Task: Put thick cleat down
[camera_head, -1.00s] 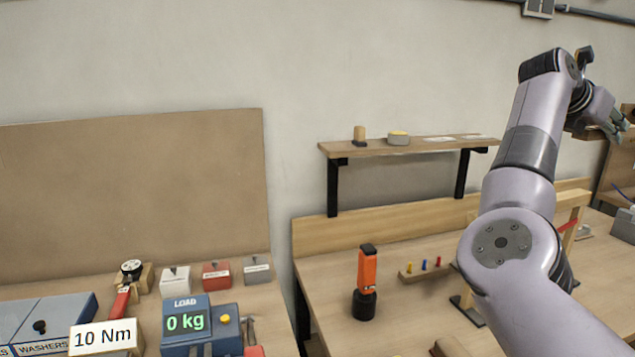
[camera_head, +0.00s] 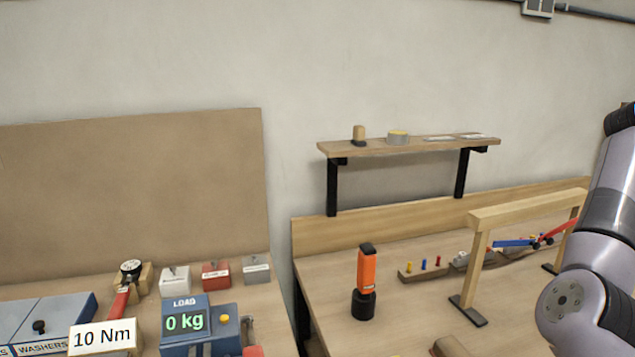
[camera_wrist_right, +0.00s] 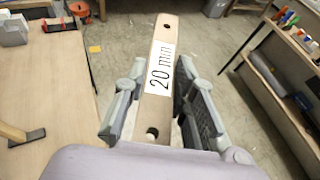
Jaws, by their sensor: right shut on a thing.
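The thick cleat (camera_wrist_right: 166,38), a flat wooden bar with a "20 mm" label and a hole near each end, is in the right wrist view. My right gripper (camera_wrist_right: 163,82) is shut on it, one finger along each side. The cleat points away from the wrist, over the gap between a bench and a shelf unit, with floor below. In the head view the right arm shows at the right edge, but its gripper and the cleat are out of frame. My left gripper is in neither view.
The right bench (camera_head: 400,325) holds an orange-and-black tool (camera_head: 367,285), a wooden frame (camera_head: 525,212) and a peg strip (camera_head: 425,270). A wall shelf (camera_head: 400,147) hangs behind. The left bench holds a load display (camera_head: 195,325) and small weights. Concrete floor (camera_wrist_right: 225,40) lies open beyond the cleat.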

